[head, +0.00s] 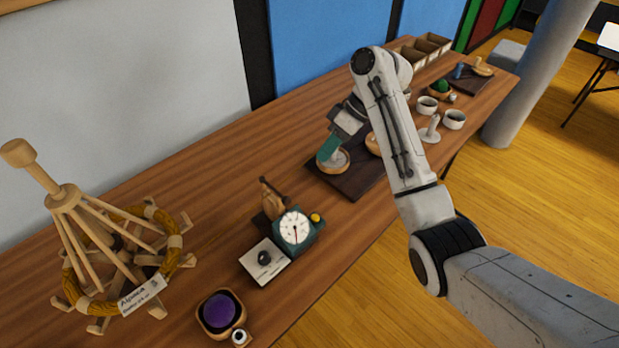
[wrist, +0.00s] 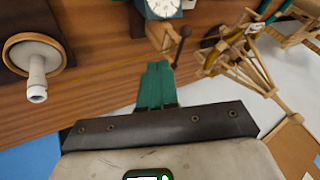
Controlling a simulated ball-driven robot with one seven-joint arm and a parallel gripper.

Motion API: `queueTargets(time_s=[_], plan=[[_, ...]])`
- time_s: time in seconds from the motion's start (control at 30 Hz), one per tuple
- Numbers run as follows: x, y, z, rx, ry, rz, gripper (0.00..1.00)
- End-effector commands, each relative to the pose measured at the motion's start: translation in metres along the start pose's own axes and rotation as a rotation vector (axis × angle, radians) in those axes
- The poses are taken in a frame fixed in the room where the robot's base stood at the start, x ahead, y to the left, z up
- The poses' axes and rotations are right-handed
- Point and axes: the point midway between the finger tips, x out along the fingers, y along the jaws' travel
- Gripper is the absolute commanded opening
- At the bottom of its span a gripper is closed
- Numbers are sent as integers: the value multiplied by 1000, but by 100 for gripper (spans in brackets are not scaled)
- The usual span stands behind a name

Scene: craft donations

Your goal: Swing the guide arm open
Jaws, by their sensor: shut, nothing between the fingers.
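My gripper (head: 328,149) has teal fingers and is shut with nothing between them. In the head view it appears over or just in front of a round wooden disc (head: 342,165) on a dark board. In the wrist view the fingers (wrist: 155,84) point toward a small wooden piece (wrist: 161,38) with a dark knobbed rod (wrist: 182,38). They look apart from it. The same piece stands behind the dial in the head view (head: 271,197). The wrist view also shows the disc (wrist: 22,50) with a white spindle (wrist: 37,75). I cannot tell which part is the guide arm.
A teal dial scale (head: 295,228) with a pale plate (head: 264,262) stands near the middle. A wooden yarn swift (head: 80,240) stands at the left. A bowl with a purple ball (head: 219,312) is in front. White cups (head: 427,105) and trays (head: 424,47) are farther back. The bench between swift and scale is clear.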

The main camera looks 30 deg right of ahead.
Motion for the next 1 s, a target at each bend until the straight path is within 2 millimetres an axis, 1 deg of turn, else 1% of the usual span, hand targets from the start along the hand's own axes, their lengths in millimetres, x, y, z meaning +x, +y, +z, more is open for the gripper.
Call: queueTargets(time_s=[0.03, 0.1, 0.17, 0.23, 0.43, 0.73, 0.83, 1.0], plan=[[-8, 1, -4, -7, -1, -3, 0], [-11, 2, -7, -14, 0, -7, 0], [-9, 2, -7, -17, 0, -10, 0], [-2, 2, -7, -17, 0, -10, 0], [29, 0, -7, -15, -2, -11, 0], [87, 0, -7, -14, -2, -9, 0], [95, -14, -6, -17, 0, -9, 0], [106, -27, -4, -15, 0, -8, 0]])
